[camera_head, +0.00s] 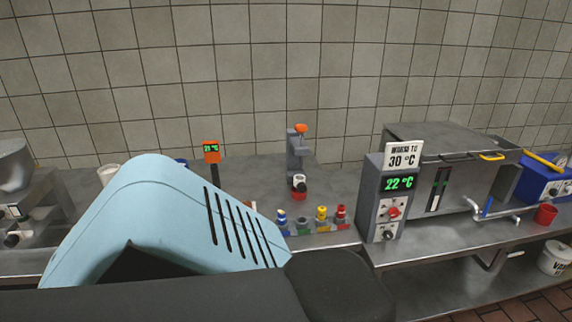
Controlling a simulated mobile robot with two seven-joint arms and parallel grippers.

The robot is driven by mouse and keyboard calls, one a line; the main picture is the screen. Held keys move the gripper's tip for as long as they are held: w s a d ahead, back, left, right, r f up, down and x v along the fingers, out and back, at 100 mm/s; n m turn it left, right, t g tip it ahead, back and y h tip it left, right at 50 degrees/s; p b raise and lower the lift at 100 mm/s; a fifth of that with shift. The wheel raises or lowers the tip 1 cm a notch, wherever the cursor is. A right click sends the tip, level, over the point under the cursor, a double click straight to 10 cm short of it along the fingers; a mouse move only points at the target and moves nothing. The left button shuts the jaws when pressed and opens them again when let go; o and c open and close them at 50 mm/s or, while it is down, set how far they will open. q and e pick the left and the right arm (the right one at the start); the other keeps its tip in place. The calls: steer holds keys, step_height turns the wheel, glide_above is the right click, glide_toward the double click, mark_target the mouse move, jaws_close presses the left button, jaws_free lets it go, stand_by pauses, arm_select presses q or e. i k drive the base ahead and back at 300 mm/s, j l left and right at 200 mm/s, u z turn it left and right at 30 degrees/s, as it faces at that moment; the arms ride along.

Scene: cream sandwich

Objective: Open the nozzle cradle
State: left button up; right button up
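A grey upright stand (296,158) with an orange knob (301,128) on top stands at the back of the steel counter. It may be the nozzle cradle; I cannot tell if it is open or shut. A dark and red round piece (299,187) sits at its foot. In front of it, several small nozzle-like pieces, including a blue one (282,217), a yellow one (321,214) and a red one (341,213), stand in a row on coloured bases. Neither gripper shows. A light blue and black arm part of mine fills the lower left and hides the counter there.
A grey control box (384,208) reading 22 °C, with a 30 °C sign (403,155), adjoins a large steel machine (455,165) at right. A small orange display (211,151) stands left of the stand. A red cup (545,214) is far right.

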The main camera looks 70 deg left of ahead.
mark_target(300, 182)
steer(key=u, duration=2)
